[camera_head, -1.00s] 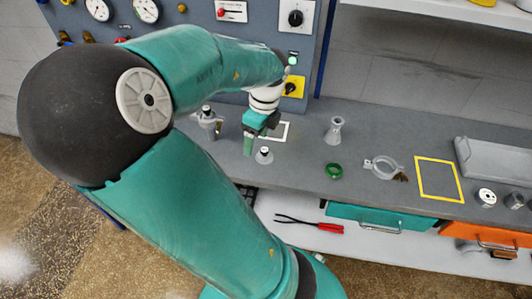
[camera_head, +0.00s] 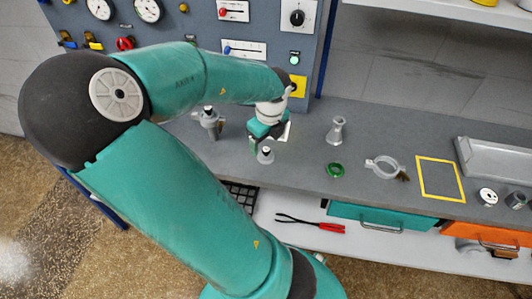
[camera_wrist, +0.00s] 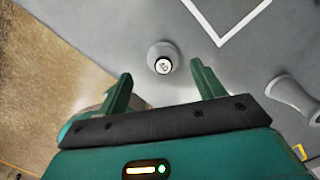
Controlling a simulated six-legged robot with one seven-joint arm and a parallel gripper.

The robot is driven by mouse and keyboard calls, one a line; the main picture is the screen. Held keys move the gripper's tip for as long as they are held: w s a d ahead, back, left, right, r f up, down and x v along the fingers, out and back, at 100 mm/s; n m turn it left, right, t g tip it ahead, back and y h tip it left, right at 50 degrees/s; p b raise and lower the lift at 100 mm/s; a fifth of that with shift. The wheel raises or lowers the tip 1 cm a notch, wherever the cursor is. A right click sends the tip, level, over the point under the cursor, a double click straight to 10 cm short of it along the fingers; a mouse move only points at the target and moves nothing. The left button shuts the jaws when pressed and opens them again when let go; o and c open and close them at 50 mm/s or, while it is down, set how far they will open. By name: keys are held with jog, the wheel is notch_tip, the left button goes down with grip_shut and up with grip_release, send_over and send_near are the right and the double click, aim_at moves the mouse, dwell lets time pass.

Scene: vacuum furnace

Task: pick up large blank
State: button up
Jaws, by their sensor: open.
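A small grey piece with a round flared base and a dark upper part (camera_head: 265,156) stands upright on the grey bench. It looks like the blank, but its label is too small to confirm this. In the wrist view its pale marked top (camera_wrist: 163,65) shows between the fingertips, with its round base around it. My gripper (camera_wrist: 161,70) is open and empty, one finger on each side of the piece in that view. In the head view my gripper (camera_head: 261,143) is just above and behind the piece, and the fingers are partly hidden.
A grey holder (camera_head: 208,121) stands to the left and a flared grey piece (camera_head: 336,131) to the right. A green ring (camera_head: 335,170), a grey ring clamp (camera_head: 384,166) and a yellow outlined square (camera_head: 420,160) lie further right. A control panel (camera_head: 262,60) rises behind.

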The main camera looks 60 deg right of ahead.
aim_at(266, 150)
jog(key=f, duration=0.3)
jog(key=shift+d+f, duration=0.2)
jog(key=shift+f, duration=0.65)
jog(key=c, duration=1.1)
